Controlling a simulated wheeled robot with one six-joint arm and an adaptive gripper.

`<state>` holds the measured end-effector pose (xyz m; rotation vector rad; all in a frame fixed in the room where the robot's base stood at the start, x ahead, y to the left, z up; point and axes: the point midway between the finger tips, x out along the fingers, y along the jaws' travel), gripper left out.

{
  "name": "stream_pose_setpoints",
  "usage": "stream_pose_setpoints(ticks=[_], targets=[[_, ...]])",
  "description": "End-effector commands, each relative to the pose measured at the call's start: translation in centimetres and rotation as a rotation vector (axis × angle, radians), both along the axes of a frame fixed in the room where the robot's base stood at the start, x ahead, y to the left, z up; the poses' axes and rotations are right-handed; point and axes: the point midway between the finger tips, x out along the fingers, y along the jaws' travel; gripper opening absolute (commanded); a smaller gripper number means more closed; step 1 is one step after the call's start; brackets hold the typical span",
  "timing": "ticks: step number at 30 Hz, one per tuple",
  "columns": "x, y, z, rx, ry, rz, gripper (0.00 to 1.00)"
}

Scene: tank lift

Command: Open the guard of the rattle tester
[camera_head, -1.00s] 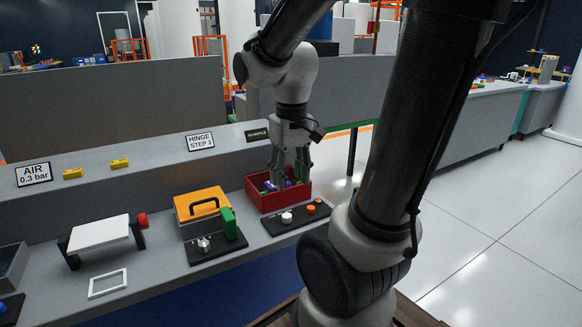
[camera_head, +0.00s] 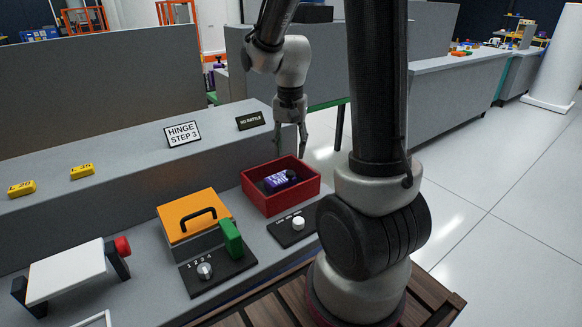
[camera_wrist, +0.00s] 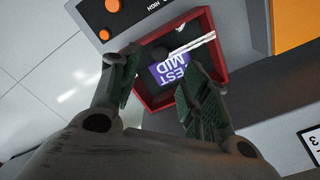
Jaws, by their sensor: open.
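A box with an orange lid (camera_head: 186,215) and a black arched handle stands on the bench; the lid looks shut. In front of it is a dark panel with a knob (camera_head: 205,270) marked with numbers, and a green block (camera_head: 231,238) stands at its right. No label in view names the rattle tester. My gripper (camera_head: 290,148) is open and empty above the back of a red tray (camera_head: 252,199). In the wrist view my gripper's fingers (camera_wrist: 160,85) are spread over the tray, where a purple labelled object (camera_wrist: 167,72) lies.
A panel with a white knob (camera_head: 298,223) sits right of the box. A white plate on a stand (camera_head: 66,270) with a red knob is at left. Signs reading hinge step 3 (camera_head: 183,131) and no rattle (camera_head: 250,121) stand on the ledge behind.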

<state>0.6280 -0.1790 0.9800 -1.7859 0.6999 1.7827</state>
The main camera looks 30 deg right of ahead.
Motion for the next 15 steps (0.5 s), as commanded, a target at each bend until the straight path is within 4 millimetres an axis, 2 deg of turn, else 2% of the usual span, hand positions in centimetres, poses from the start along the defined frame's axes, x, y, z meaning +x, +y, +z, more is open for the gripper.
stream_pose_setpoints(ticks=[9, 15], targets=[[-0.1, 0.0, -4.8, 0.000, 0.006, -0.004, 0.46], [-0.1, 0.0, -7.1, 0.001, 0.005, -0.004, 0.46]])
